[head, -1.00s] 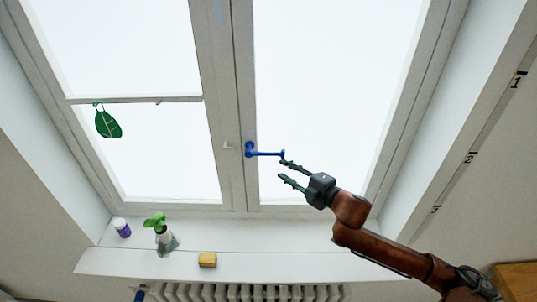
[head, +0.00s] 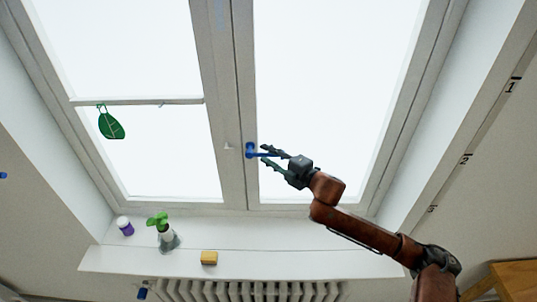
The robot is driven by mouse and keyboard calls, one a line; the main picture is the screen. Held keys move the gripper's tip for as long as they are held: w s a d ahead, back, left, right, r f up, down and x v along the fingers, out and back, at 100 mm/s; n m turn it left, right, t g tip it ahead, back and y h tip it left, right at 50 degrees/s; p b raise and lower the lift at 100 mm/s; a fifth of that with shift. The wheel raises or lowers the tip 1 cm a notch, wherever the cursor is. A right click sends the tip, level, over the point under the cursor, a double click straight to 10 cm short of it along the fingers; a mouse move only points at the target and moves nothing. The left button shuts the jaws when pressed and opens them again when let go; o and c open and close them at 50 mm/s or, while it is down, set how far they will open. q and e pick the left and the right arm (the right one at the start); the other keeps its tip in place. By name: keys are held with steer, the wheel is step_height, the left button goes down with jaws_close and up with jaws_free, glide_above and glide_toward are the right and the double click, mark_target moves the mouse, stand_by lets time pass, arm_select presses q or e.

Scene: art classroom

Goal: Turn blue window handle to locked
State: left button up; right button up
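The blue window handle (head: 250,151) sits on the window's middle frame. Its lever points right, roughly level, over the edge of the right pane. My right gripper (head: 264,154) is at the lever from the right, with one finger above it and one below. The fingers still look apart, and the lever's outer part is partly hidden by them. I cannot tell whether either finger touches it. My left gripper is not in view.
A green leaf ornament (head: 111,126) hangs at the left pane. A radiator (head: 250,291) is under the sill.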

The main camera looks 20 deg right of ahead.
steer(key=shift+c, duration=0.6)
jaws_close()
